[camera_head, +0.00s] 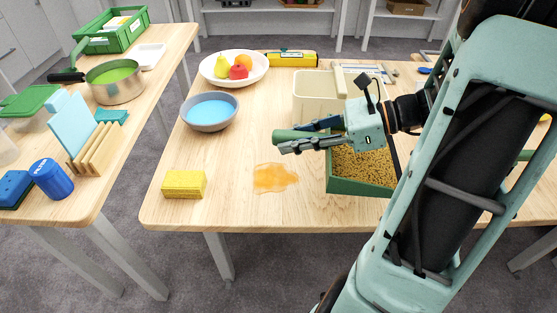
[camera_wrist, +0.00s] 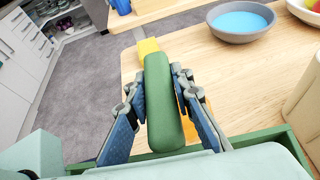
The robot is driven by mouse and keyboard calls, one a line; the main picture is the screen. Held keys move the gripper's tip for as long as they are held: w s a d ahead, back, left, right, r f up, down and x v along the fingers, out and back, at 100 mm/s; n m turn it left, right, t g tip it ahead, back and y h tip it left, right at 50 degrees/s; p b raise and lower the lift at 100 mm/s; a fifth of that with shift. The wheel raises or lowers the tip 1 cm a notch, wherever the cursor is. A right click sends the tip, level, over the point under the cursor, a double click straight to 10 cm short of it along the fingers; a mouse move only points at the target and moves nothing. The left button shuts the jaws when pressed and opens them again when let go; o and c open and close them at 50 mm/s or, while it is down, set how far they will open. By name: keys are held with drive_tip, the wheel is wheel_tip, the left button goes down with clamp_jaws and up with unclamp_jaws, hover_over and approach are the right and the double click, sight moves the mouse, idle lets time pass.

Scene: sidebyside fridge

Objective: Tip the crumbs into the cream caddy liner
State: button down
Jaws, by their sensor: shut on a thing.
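My gripper (camera_head: 300,140) is shut on a green handle (camera_wrist: 163,105), which lies between its two fingers in the wrist view. The handle appears to belong to the green tray (camera_head: 358,189), whose rim (camera_wrist: 272,139) shows just below it. The tray is full of yellow-brown crumbs (camera_head: 362,165) and looks about level. I cannot tell whether it touches the table. The cream caddy (camera_head: 312,97) stands just behind my gripper and the tray, partly hidden by my wrist. Its cream side (camera_wrist: 305,105) also shows at the right of the wrist view. Its inside is mostly hidden.
An orange spill (camera_head: 275,178) lies left of the tray, with a yellow sponge (camera_head: 184,184) further left. A blue-filled bowl (camera_head: 209,112) and a fruit plate (camera_head: 234,68) stand further back. A yellow box (camera_head: 288,59) lies at the far edge. A side table is at left.

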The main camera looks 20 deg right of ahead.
drive_tip(key=w+a+f+b, duration=0.1)
drive_tip(key=w+f, duration=0.1)
drive_tip(key=w+a+f+b, duration=0.1)
drive_tip(key=w+f, duration=0.1)
drive_tip(key=w+a+f+b, duration=0.1)
drive_tip(key=w+a+f, duration=0.1)
drive_tip(key=w, duration=0.1)
drive_tip(key=shift+f, duration=0.4)
drive_tip(key=shift+w+a+f, duration=0.15)
drive_tip(key=shift+w+f, duration=0.15)
drive_tip(key=shift+f, duration=0.15)
wheel_tip(320, 180, down, 3)
drive_tip(key=shift+w+r+b, duration=0.1)
drive_tip(key=shift+b, duration=0.4)
drive_tip(key=c, duration=1.7)
unclamp_jaws()
drive_tip(key=shift+b, duration=0.3)
